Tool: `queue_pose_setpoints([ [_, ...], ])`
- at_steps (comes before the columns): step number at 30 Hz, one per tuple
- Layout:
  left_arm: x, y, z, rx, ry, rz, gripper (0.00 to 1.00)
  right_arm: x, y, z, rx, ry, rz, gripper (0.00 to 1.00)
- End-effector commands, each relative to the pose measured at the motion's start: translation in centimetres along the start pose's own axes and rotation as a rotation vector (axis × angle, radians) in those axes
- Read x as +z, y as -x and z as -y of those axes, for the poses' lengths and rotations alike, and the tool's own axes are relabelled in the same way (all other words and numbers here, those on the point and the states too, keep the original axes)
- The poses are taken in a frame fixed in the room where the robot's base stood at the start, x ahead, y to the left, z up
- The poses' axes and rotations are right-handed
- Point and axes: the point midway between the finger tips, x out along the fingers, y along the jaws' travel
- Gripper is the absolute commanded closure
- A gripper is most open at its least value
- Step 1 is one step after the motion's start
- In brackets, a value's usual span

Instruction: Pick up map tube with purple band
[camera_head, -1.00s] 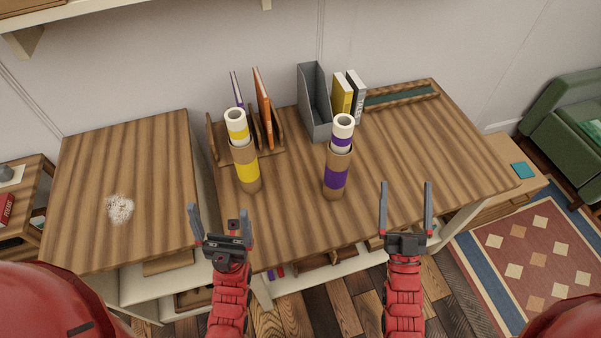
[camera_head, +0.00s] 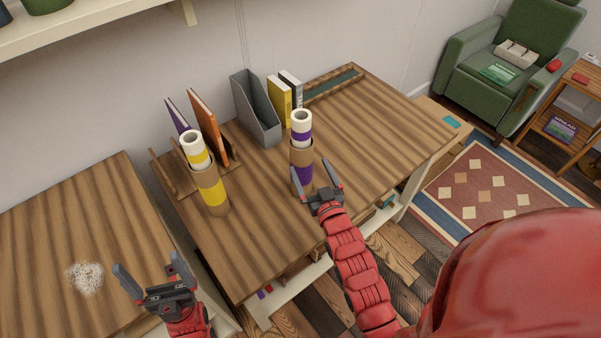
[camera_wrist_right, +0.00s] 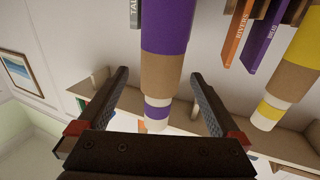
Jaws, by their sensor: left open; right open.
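The map tube with the purple band (camera_head: 302,150) stands upright on the wooden desk, with a white top, a brown sleeve and purple bands. My right gripper (camera_head: 316,178) is open at its near side, low on the tube, and partly covers its lower part. In the right wrist view the tube (camera_wrist_right: 168,70) appears upside down between and beyond the open fingers (camera_wrist_right: 165,95); contact cannot be told. A similar tube with yellow bands (camera_head: 208,180) stands to its left. My left gripper (camera_head: 148,275) is open and empty at the lower left, over the left desk area.
Behind the tubes stand a wooden rack with books (camera_head: 205,130), a grey magazine file (camera_head: 258,110) and yellow and dark books (camera_head: 280,100). A shallow wooden tray (camera_head: 335,85) lies at the back right. The desk's right part is clear.

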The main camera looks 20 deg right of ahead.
Motion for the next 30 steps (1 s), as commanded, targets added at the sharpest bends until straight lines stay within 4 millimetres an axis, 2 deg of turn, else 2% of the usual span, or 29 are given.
queue_pose_setpoints([
  [3,0.0,0.1,0.0,0.000,0.000,0.000,0.04,0.0,-1.4,0.0,0.001,0.000,0.000,0.00],
  [11,0.0,-0.1,0.0,0.000,0.000,0.000,0.04,-0.4,-2.9,0.1,-0.001,0.000,-0.002,0.00],
  [16,-0.1,-0.6,0.0,0.000,0.000,0.000,0.04,-1.1,-5.3,0.4,-0.001,0.000,-0.003,0.00],
  [19,-0.1,-0.3,0.0,0.000,0.000,0.000,0.04,-0.8,-6.7,0.4,-0.001,0.001,-0.001,0.00],
  [27,-0.1,-0.3,0.0,0.000,0.000,0.000,0.04,-0.7,-7.1,0.4,-0.001,0.001,0.000,0.00],
  [30,-0.1,-0.3,0.0,0.000,0.000,0.000,0.04,-0.7,-7.1,0.4,-0.001,0.001,0.000,0.18],
])
